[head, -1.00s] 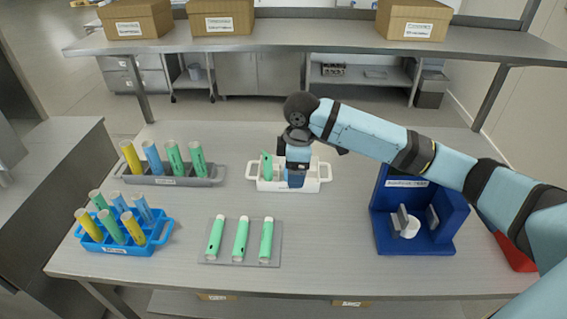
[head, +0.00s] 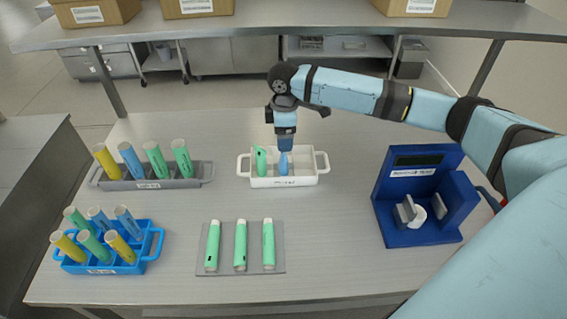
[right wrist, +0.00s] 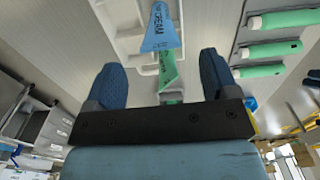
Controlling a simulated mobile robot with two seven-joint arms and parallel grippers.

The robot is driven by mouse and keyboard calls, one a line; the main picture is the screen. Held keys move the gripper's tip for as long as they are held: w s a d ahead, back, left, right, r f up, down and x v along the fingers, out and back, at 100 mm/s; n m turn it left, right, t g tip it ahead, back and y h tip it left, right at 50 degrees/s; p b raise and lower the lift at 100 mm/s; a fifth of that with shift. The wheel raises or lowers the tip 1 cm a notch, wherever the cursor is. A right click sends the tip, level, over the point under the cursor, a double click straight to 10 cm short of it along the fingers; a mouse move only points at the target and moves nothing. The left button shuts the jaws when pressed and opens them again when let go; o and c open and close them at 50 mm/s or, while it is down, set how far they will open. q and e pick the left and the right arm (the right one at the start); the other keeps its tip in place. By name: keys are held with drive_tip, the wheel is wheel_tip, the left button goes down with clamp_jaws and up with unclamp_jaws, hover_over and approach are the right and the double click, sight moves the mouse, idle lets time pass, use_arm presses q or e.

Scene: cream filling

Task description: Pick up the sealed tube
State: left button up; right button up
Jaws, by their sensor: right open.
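My right gripper (head: 286,149) is open, pointing down just above the blue tube and holding nothing. In the right wrist view the blue tube (right wrist: 160,28), with printed lettering, lies beyond the gap between the spread fingers (right wrist: 162,72). The green tube (right wrist: 168,70) shows behind it there. My left gripper is not in view.
A grey rack (head: 205,173) and a blue rack (head: 155,245) hold several tubes on the left. A grey plate (head: 280,255) carries three green tubes in front. A dark blue device (head: 420,230) holding a white round piece stands right. A shelf (head: 250,32) crosses the back.

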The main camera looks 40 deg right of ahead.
sight(284, 163)
wheel_tip(284, 163, down, 5)
drive_tip(key=shift+f+p, duration=0.1)
drive_tip(key=shift+p, duration=0.2)
drive_tip(key=shift+a, duration=0.1)
drive_tip(key=shift+c, duration=0.2)
drive_tip(key=c, duration=1.2)
drive_tip(key=shift+r, duration=0.2)
